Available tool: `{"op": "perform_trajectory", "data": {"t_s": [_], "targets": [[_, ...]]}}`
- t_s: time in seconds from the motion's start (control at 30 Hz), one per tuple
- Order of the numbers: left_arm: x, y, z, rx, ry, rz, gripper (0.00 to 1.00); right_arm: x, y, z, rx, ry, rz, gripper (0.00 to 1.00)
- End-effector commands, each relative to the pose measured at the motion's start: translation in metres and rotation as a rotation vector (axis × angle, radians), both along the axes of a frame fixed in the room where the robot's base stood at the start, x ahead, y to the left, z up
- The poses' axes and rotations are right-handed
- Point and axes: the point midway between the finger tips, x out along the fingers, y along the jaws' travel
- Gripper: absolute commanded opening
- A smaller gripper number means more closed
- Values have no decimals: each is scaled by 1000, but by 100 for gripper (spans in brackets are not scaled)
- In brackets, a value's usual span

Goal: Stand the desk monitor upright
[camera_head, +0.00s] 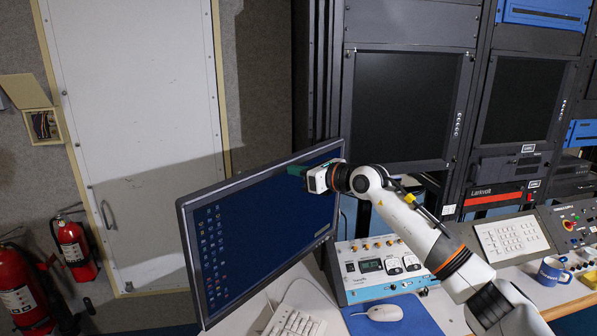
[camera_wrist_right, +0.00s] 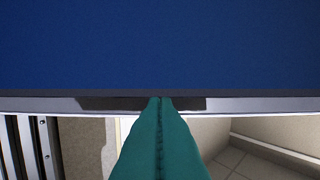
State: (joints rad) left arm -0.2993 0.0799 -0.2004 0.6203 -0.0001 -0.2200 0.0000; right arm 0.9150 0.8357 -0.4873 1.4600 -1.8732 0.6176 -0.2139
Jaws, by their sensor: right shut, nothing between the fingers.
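The desk monitor (camera_head: 255,225) has a dark blue lit screen with icons down its left side. It looks tilted in the head view, its left end lower than its right. Its base is hidden. My right gripper (camera_head: 294,170) is in front of the upper part of the screen. In the right wrist view its green fingers (camera_wrist_right: 160,100) are shut together with nothing between them. Their tips overlap the bezel beside the monitor's blue screen (camera_wrist_right: 160,45); I cannot tell whether they touch it. My left gripper is not in view.
A keyboard (camera_head: 294,323), a white mouse (camera_head: 384,313) on a blue mat (camera_head: 415,325) and a control box (camera_head: 385,268) are on the desk near the monitor. A blue mug (camera_head: 551,271) stands at the right. Equipment racks (camera_head: 470,120) stand behind. Fire extinguishers (camera_head: 73,243) are at the left.

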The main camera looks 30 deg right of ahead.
Motion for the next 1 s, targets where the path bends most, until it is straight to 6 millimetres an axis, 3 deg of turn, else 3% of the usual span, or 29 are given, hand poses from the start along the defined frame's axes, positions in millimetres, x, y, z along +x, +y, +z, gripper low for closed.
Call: {"op": "perform_trajectory", "data": {"t_s": [1.0], "targets": [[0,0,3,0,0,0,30,11,5,1,0,0,0,0]]}}
